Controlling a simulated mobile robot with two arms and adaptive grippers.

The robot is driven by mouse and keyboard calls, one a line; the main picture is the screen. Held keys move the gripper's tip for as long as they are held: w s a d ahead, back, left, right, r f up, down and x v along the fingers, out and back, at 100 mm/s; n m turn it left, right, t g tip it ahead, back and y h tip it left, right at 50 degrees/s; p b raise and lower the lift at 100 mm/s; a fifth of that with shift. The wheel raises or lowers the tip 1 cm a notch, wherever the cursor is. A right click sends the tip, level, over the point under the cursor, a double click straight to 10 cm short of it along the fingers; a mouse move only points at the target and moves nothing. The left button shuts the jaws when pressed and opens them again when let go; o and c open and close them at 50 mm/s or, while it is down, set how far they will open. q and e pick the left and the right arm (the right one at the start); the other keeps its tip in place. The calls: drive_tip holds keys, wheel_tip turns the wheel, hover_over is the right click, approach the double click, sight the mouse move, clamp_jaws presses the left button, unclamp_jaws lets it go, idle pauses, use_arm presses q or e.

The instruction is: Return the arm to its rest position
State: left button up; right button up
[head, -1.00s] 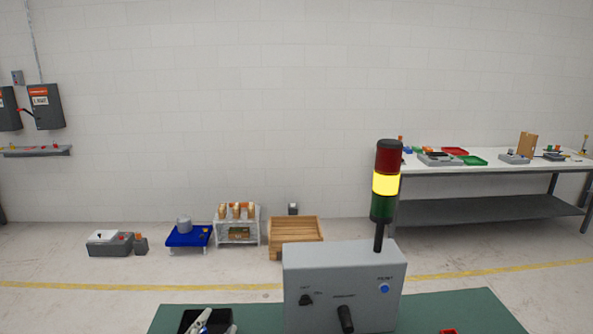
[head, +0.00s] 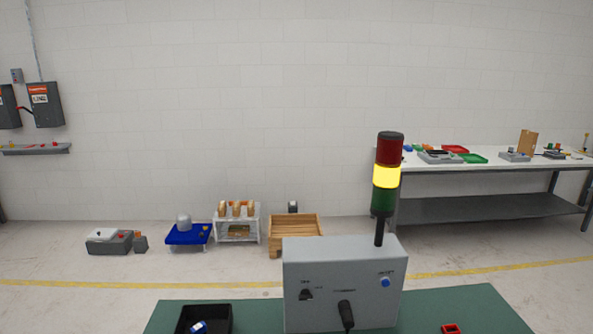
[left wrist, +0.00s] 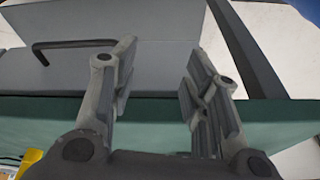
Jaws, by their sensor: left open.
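My left gripper (left wrist: 155,85) shows in the left wrist view with its two fingers apart and nothing between them. Beyond the fingers are a grey surface with a dark bent handle (left wrist: 75,45) and a green surface (left wrist: 160,110). Neither gripper shows in the head view. There a grey control box (head: 340,270) with knobs, a blue button and a signal tower (head: 387,175) stands on a green-topped table (head: 450,305). The tower's yellow section is lit.
A black tray (head: 222,312) with a blue item inside sits at the table's left. A small red part (head: 450,328) lies at its right. A wooden crate (head: 296,230) and a blue stand (head: 186,236) are on the floor behind. A white workbench (head: 480,170) stands back right.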

use_arm(q)
drive_tip(key=s+f+g+b, duration=0.1)
drive_tip(key=s+f+b, duration=0.2)
drive_tip(key=f, duration=1.1)
drive_tip(key=s+f+b, duration=0.2)
drive_tip(key=s+f, duration=0.1)
drive_tip(key=f, duration=1.1)
drive_tip(key=s+a+f+b, duration=0.1)
drive_tip(key=s+f+b, duration=0.1)
drive_tip(key=s+f, duration=0.5)
drive_tip(key=s+a+f+g+b, duration=0.1)
drive_tip(key=s+a+f+b, duration=0.1)
drive_tip(key=s+f, duration=0.5)
drive_tip(key=shift+a+f+b, duration=0.15)
drive_tip(key=shift+f+b, duration=0.15)
drive_tip(key=shift+f, duration=0.45)
